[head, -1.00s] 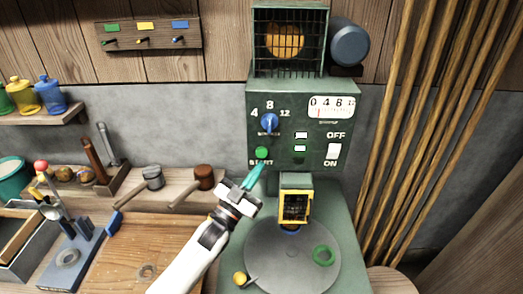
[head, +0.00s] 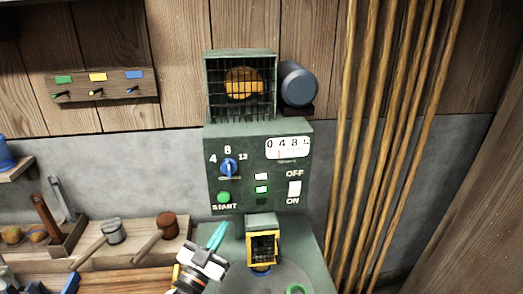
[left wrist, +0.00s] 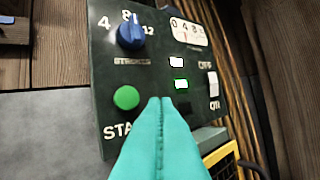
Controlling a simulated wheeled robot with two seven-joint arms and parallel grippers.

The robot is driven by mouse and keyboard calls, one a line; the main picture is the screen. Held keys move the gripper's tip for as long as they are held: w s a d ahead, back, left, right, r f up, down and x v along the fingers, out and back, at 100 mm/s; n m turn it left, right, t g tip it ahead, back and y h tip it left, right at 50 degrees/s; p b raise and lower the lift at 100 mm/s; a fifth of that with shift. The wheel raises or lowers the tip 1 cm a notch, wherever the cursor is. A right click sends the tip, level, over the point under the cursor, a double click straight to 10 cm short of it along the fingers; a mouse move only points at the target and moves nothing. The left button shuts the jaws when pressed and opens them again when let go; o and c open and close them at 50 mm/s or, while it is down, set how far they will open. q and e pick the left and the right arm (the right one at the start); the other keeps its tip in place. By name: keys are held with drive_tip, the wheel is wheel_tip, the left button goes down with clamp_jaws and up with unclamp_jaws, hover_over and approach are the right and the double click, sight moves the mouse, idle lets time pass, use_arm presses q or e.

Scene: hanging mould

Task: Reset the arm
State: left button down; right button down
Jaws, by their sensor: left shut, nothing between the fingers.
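My left gripper (head: 218,236) has teal fingers and is below the green START button (head: 223,197) of the dark green machine panel (head: 240,150). Its fingers are shut with nothing between them. In the left wrist view the closed teal fingers (left wrist: 160,105) point at the panel, just right of the green START button (left wrist: 126,97), and look apart from it. The panel also has a blue knob (head: 228,167), a dial gauge (head: 288,148) and a white OFF/ON switch (head: 295,188). My right gripper is not in view.
A yellow-framed part (head: 263,247) stands below the panel, close right of my gripper, above a round grey plate (head: 275,280). Mallets (head: 166,224) lie on the bench at left. Tall wooden poles (head: 385,130) lean at right. A caged unit (head: 241,85) tops the machine.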

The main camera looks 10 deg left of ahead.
use_arm(q)
drive_tip(key=s+f+n+g+y, duration=0.1)
drive_tip(key=s+f+g, duration=0.2)
drive_tip(key=s+f, duration=0.1)
drive_tip(key=s+f+n+g+y, duration=0.1)
drive_tip(key=s+f+g+y, duration=0.1)
drive_tip(key=s+f+g, duration=0.1)
drive_tip(key=s+a+f+n+g+y, duration=0.1)
drive_tip(key=s+f+g+y, duration=0.1)
drive_tip(key=s+f, duration=0.3)
drive_tip(key=shift+s+g, duration=0.1)
drive_tip(key=shift+g, duration=0.6)
drive_tip(key=s+a+f+g+y, duration=0.15)
drive_tip(key=s+g, duration=0.25)
drive_tip(key=s, duration=0.6)
drive_tip(key=s+a+f+g, duration=0.15)
drive_tip(key=s+g, duration=0.25)
drive_tip(key=s, duration=0.5)
wheel_tip(320, 180, down, 26)
drive_tip(key=d+g, duration=0.1)
drive_tip(key=g, duration=0.1)
drive_tip(key=s+a+f, duration=0.3)
drive_tip(key=s+f, duration=1.3)
drive_tip(key=s, duration=0.1)
drive_tip(key=shift+s+f+g, duration=0.15)
drive_tip(key=shift+f+g, duration=0.1)
drive_tip(key=shift+g, duration=0.15)
